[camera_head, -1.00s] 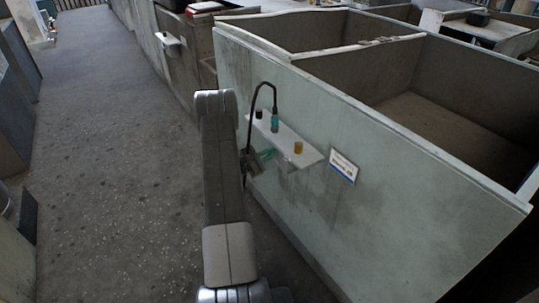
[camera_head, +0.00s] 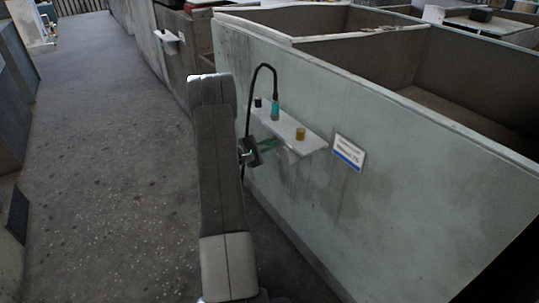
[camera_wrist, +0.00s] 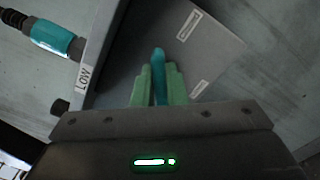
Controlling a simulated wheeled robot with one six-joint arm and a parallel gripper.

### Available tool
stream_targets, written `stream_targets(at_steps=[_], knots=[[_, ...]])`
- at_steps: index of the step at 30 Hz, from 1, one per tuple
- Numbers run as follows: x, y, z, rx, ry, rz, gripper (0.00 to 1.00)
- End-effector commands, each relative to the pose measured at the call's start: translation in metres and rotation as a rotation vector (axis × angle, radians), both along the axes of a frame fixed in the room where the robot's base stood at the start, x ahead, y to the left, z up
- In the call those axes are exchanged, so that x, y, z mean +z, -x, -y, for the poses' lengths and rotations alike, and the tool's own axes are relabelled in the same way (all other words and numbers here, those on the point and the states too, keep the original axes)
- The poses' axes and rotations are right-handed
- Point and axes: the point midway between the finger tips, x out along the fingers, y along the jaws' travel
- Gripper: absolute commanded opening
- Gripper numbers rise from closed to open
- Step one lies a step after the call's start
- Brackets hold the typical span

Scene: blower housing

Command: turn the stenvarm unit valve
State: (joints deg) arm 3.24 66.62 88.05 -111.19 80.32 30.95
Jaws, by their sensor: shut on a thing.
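A teal lever (camera_wrist: 158,58), apparently the valve handle, stands between the green fingers of my gripper (camera_wrist: 158,84) in the wrist view. The gripper is shut on it; only the lever's tip shows above the fingers. Behind it is a grey panel (camera_wrist: 222,50) with two small white labels, and a "LOW" label (camera_wrist: 83,78) sits at the left. The lever cannot be made out there, and the writing on the two small labels is too small to read.
A black hose loops above the shelf to a teal fitting (camera_head: 275,110), also in the wrist view (camera_wrist: 50,37). A yellow cylinder (camera_head: 300,134) and a dark one (camera_head: 258,102) stand on the shelf. A sign (camera_head: 349,152) hangs right of it. Open floor (camera_head: 110,170) lies left.

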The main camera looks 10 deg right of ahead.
Motion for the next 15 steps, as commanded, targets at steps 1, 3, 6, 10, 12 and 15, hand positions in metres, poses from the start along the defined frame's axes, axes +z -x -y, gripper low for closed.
stream_targets(at_steps=[1, 3, 6, 10, 12, 15], knots=[[-0.0094, 0.0003, 0.0, -0.001, -0.014, 0.04, 0.0], [-0.0097, 0.0005, 0.0001, -0.001, -0.034, 0.094, 0.0], [-0.0101, 0.0008, 0.0001, -0.001, -0.062, 0.169, 0.0], [-0.0104, 0.0008, 0.0, 0.0, -0.097, 0.266, 0.0], [-0.01, 0.0008, 0.0, -0.001, -0.114, 0.315, 0.0], [-0.0097, 0.0009, 0.0, 0.0, -0.138, 0.38, 0.0]])
